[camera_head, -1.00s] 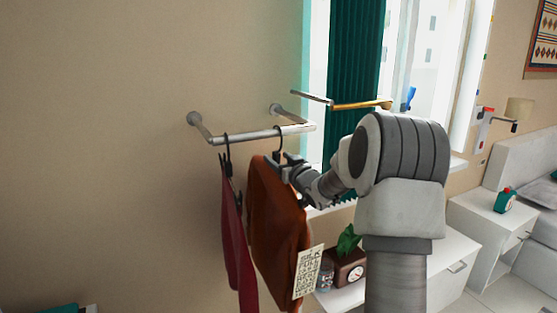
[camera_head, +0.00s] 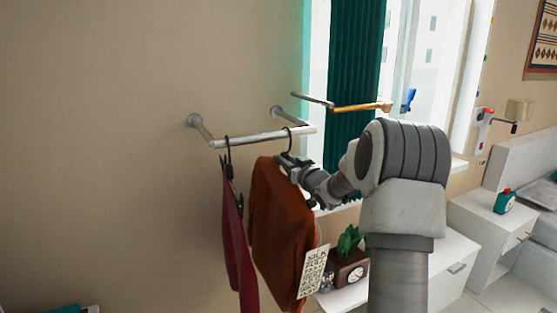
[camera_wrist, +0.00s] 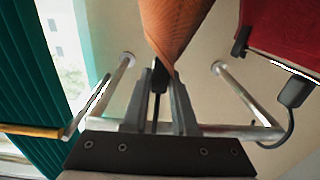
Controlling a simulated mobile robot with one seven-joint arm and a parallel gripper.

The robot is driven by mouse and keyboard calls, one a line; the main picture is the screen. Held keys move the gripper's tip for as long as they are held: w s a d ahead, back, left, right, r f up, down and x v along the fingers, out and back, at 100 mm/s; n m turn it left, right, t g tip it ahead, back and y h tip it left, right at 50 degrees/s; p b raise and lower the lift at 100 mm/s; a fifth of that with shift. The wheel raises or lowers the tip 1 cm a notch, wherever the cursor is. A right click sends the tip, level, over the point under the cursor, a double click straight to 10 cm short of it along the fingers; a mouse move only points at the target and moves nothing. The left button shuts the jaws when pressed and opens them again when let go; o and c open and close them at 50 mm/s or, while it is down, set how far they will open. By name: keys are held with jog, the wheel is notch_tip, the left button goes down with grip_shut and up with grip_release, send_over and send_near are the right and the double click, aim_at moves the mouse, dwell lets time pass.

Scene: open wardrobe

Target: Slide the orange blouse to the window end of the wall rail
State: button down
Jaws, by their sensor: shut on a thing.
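The orange blouse (camera_head: 275,230) hangs from a dark hanger on the metal wall rail (camera_head: 255,138), to the right of a dark red garment. My gripper (camera_head: 290,165) is at the top of the blouse, just below the rail, and is shut on its hanger. In the wrist view the blouse (camera_wrist: 172,25) hangs beyond the fingers, with the dark hanger neck (camera_wrist: 158,78) between them. The rail (camera_wrist: 225,131) crosses behind the fingers. The window (camera_head: 318,60) is to the right of the rail.
The dark red garment (camera_head: 238,245) hangs left of the blouse, near the rail's left end. A teal curtain (camera_head: 352,80) and a metal-and-gold bar (camera_head: 360,107) are at the right. A white cabinet with a plant (camera_head: 350,240) and a brown clock (camera_head: 350,270) stands below.

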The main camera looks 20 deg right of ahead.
jog(key=d, duration=0.1)
jog(key=d+p, duration=0.1)
jog(key=d, duration=0.2)
jog(key=shift+w+r, duration=0.1)
jog(key=shift+r, duration=0.15)
jog(key=c, duration=0.6)
grip_release()
jog(key=shift+w+f, duration=0.1)
jog(key=shift+f, duration=0.15)
jog(key=shift+a, duration=0.1)
jog(key=shift+f, duration=0.15)
jog(key=s+b, duration=0.1)
jog(key=s, duration=1)
jog(key=s+d+b, duration=0.1)
jog(key=s, duration=0.5)
jog(key=shift+s+b, duration=0.3)
